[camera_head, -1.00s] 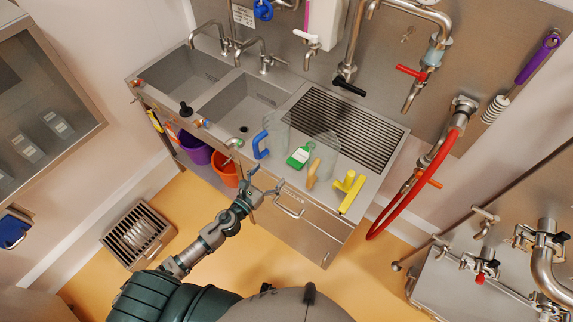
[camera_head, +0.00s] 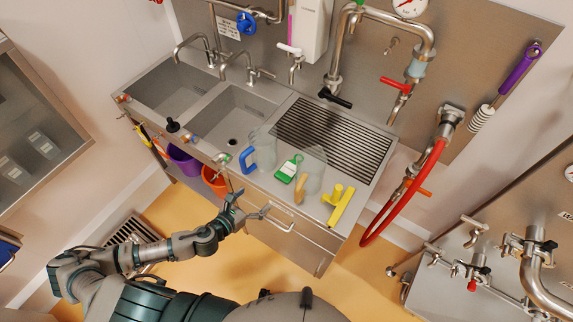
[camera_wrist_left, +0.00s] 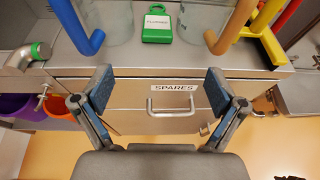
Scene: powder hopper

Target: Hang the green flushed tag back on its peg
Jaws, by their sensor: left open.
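The green tag (camera_head: 287,170) with a white label lies on the steel counter, between a clear jug with a blue handle (camera_head: 249,160) and a clear jug with a tan handle (camera_head: 301,188). The tag also shows in the left wrist view (camera_wrist_left: 158,22), top centre, with its label facing up. My left gripper (camera_head: 250,204) is open and empty in front of the counter's front edge, apart from the tag. Its two blue-padded fingers (camera_wrist_left: 160,88) are spread before the drawer front. A small hook-like fitting (camera_head: 392,46) is on the back panel; I cannot tell if it is the peg.
The drawer marked SPARES (camera_wrist_left: 173,105) has a protruding handle (camera_wrist_left: 173,106) close to my left gripper. A yellow tool (camera_head: 341,206) lies right of the jugs. A slotted drain area (camera_head: 335,138) behind them is clear. A red hose (camera_head: 405,200) hangs at right.

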